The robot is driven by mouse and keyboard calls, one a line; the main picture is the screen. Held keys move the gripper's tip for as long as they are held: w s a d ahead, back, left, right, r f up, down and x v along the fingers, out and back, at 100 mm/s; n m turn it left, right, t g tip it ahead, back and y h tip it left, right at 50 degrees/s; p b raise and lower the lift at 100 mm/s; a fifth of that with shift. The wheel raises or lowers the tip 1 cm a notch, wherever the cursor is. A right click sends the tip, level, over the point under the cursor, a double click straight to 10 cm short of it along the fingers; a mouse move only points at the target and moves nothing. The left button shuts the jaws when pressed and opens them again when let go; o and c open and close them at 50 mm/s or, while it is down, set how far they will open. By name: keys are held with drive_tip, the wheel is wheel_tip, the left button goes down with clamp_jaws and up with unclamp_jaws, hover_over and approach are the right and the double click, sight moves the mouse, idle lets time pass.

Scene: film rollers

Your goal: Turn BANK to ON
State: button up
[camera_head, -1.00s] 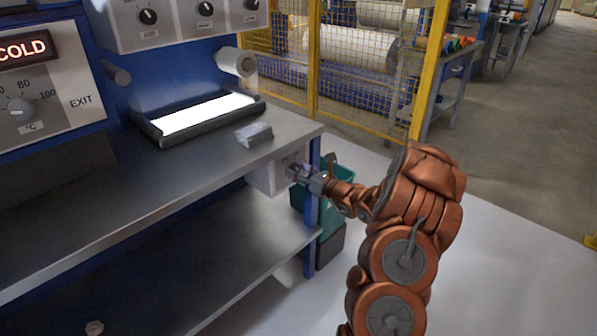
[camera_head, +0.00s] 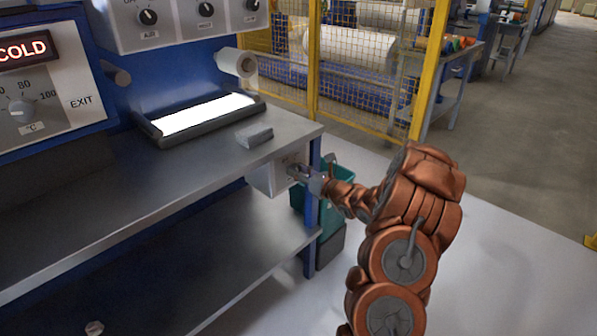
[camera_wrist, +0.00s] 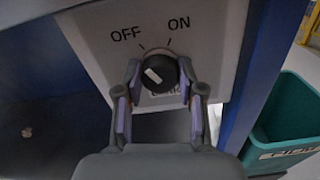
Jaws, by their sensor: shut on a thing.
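The BANK switch is a round black knob (camera_wrist: 158,72) with a white pointer mark, on a light grey panel (camera_wrist: 90,32) printed OFF at left and ON at right. The mark sits on the knob's left side, towards OFF. A label below the knob is mostly hidden. My gripper (camera_wrist: 160,88) has one finger on each side of the knob and is shut on it. In the head view, the grey switch box (camera_head: 264,180) hangs under the bench's right end, with my gripper (camera_head: 298,172) at its face; the knob is hidden there.
A teal bin (camera_wrist: 285,115) stands right of the switch box, beyond a blue bench leg (camera_head: 314,190). A steel bench top (camera_head: 200,170) lies above the box, with a small grey block (camera_head: 254,135) on it.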

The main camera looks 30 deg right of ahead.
drive_tip(key=shift+r+m+p, duration=0.15)
drive_tip(key=shift+m+p, duration=0.25)
drive_tip(key=shift+p, duration=0.6)
drive_tip(key=m+p, duration=0.1)
drive_tip(key=p, duration=0.1)
drive_tip(key=shift+m+p, duration=0.3)
drive_tip(key=shift+p, duration=0.05)
drive_tip(key=shift+f+m+p, duration=0.15)
drive_tip(key=shift+m+p, duration=0.75)
drive_tip(key=shift+m, duration=1.45)
drive_tip(key=shift+f+m+p, duration=0.1)
drive_tip(key=shift+m+p, duration=0.8)
drive_tip(key=shift+m, duration=1.45)
drive_tip(key=o, duration=1.1)
